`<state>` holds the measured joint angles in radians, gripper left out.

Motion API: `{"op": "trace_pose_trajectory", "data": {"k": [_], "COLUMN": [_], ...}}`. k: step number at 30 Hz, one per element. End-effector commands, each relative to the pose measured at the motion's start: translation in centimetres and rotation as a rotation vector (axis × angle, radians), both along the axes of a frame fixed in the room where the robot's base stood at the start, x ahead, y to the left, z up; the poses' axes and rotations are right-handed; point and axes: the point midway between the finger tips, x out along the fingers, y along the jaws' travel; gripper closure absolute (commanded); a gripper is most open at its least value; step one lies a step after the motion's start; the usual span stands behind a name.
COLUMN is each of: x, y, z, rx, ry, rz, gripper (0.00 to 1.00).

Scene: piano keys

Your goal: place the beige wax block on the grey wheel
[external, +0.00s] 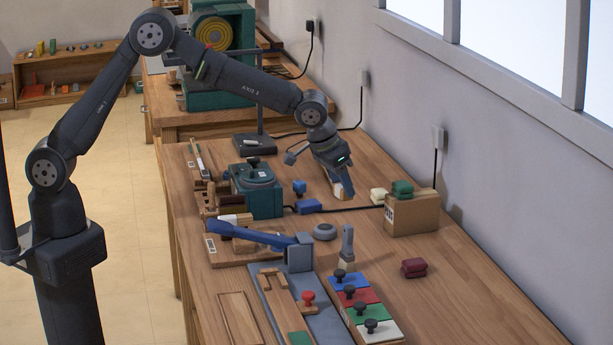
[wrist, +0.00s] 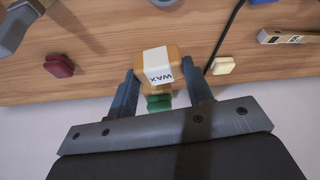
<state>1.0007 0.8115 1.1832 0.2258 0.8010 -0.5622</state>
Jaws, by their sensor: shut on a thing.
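The label appears upside down there. In the external view my gripper (external: 340,185) points down over the far middle of the bench, with a pale piece between its fingers. The fingers are shut on the block. The grey wheel (external: 325,231) lies flat on the bench, nearer the camera than my gripper, with nothing on it.
A cardboard box (external: 420,215) with green pieces (external: 402,188) on top stands to the right. Cream pieces (external: 378,195) lie beside it; dark red pieces (external: 413,267) lie nearer. Blue blocks (external: 309,206), a grey-handled tool (external: 347,245) and a dark cable surround the wheel.

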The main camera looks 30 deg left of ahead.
Motion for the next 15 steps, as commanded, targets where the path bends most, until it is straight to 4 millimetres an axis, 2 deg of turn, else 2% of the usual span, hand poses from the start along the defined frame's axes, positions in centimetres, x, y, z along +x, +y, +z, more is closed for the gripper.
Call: {"op": "trace_pose_trajectory", "data": {"k": [9,12,15], "x": [-8.5,-10.8,-12.2], "y": [1.2,1.9,2.4], "z": [2.5,2.9,3.1], "rx": [-0.004,-0.003,-0.003], "ry": [-0.001,-0.002,-0.002], "rz": [-0.138,-0.178,-0.206], "gripper": [0.76,0.76,0.76]}}
